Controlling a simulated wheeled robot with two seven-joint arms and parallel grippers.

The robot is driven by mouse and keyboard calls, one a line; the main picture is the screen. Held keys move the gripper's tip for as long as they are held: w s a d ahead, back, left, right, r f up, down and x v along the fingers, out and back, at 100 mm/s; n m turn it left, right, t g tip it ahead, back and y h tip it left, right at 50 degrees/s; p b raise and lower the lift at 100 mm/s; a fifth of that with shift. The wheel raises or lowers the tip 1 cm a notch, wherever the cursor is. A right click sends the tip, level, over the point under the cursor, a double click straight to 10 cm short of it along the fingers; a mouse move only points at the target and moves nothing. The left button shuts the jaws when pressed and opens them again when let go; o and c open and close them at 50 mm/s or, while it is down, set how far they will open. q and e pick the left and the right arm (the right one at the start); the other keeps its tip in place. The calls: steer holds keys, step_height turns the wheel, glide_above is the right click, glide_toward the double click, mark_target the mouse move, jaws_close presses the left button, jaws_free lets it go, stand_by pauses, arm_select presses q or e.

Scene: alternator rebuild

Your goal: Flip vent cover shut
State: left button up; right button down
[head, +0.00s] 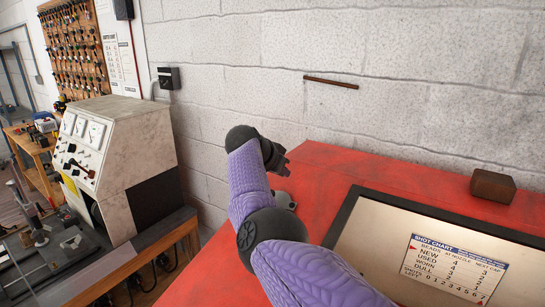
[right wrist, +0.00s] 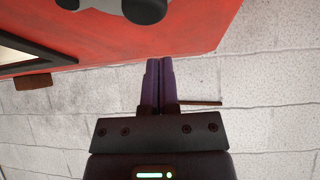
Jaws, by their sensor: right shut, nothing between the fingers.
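My right gripper (head: 284,162) is at the far left edge of the red cabinet top (head: 350,172), near the white block wall. In the right wrist view its two purple fingers (right wrist: 159,64) are together, with nothing between them. A small grey part (head: 284,200) sits on the red top just below the gripper, partly hidden by my arm. Grey rounded parts (right wrist: 145,10) show at the top edge of the right wrist view, apart from the fingers. I cannot tell for sure whether this grey part is the vent cover, nor whether it is open. My left gripper is out of view.
A framed window (head: 345,222) with a shot chart (head: 452,268) is set in the red cabinet. A brown block (head: 493,186) lies on its top at right. A thin brown bar (head: 331,82) is on the wall. A test bench (head: 115,150) stands at left.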

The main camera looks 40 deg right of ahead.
steer(key=a, duration=0.1)
steer(key=a+f+p, duration=0.1)
steer(key=a, duration=0.1)
steer(key=shift+s+a+f, duration=0.15)
steer(key=shift+s+a, duration=0.05)
steer(key=shift+s, duration=0.05)
steer(key=shift+a+f+p, duration=0.1)
steer(key=shift+f+p, duration=0.1)
steer(key=shift+p, duration=0.1)
